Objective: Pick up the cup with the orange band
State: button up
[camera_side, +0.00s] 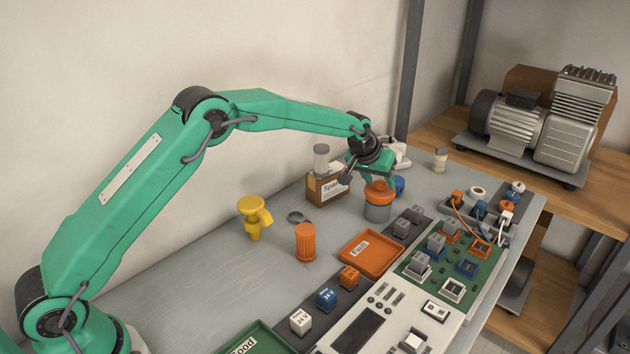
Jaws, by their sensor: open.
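The cup with the orange band (377,211) stands upright on the grey bench, right of the picture's middle. Its lower part is grey and its upper part is orange. My gripper (378,181) points down right over the cup, with its green fingers open at the cup's top. I cannot tell whether the fingers touch it. The gripper hides part of the cup's top.
A cardboard box (327,190) stands left of the cup, and a blue item (399,184) is close behind. An orange ribbed cup (305,243), a yellow funnel-like part (253,216) and an orange tray (371,254) are nearer. A green circuit board (428,275) lies to the right.

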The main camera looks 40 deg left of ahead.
grip_shut()
jog(key=shift+r, duration=0.1)
jog(key=shift+r, duration=0.2)
jog(key=shift+r, duration=1.9)
jog(key=s+d+r, duration=0.6)
jog(key=s+d, duration=0.1)
jog(key=d, duration=0.2)
jog(key=shift+d+r+h, duration=0.15)
jog(key=shift+r+h, duration=0.25)
